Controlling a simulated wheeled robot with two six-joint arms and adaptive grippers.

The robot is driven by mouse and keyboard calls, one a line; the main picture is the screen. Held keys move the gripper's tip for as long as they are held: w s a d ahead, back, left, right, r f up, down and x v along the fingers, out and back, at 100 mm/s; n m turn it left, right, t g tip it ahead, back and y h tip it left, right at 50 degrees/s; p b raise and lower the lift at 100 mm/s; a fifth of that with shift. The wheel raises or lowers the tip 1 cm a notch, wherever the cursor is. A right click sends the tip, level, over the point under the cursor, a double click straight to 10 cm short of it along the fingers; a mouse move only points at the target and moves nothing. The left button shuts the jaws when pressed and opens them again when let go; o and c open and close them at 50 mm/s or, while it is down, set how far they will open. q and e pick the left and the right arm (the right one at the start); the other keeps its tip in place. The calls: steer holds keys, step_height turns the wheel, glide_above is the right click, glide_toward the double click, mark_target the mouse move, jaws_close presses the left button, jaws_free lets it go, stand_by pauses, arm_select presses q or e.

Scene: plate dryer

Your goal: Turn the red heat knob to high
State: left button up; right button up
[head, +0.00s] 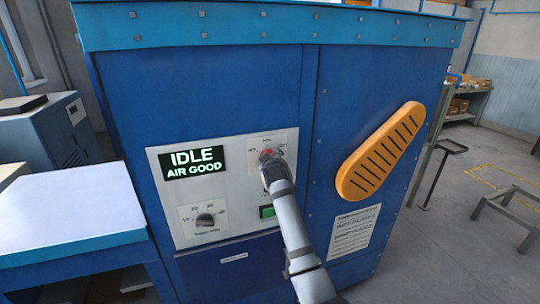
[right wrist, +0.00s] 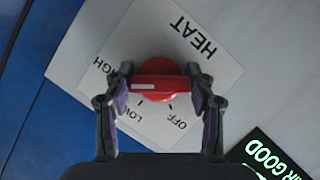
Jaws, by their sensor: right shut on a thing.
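The red heat knob (head: 267,153) is on a pale square plate on the blue dryer's control panel. In the right wrist view the knob (right wrist: 160,80) has a raised bar lying across the picture, its white mark at the left end. The mark points left, between the LOW label (right wrist: 138,118) and the partly covered HIGH label (right wrist: 101,65); OFF is at lower right. My right gripper (right wrist: 160,83) is shut on the knob, one finger at each end of the bar. In the head view my right gripper (head: 269,165) covers much of the knob. My left gripper is not in view.
A display (head: 194,161) reads IDLE, AIR GOOD. A black dial (head: 205,220) and a green button (head: 267,211) lie below. An orange slotted handle (head: 380,150) sticks out to the right. A white-topped bench (head: 70,210) stands at left.

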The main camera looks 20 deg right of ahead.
steer(key=shift+m+y+p, duration=0.3)
steer(key=shift+m+p, duration=0.05)
steer(key=shift+m, duration=0.15)
steer(key=shift+f, duration=0.1)
steer(key=o, duration=1.2)
steer(key=shift+s, duration=0.1)
steer(key=v, duration=0.7)
steer(key=shift+s, duration=0.1)
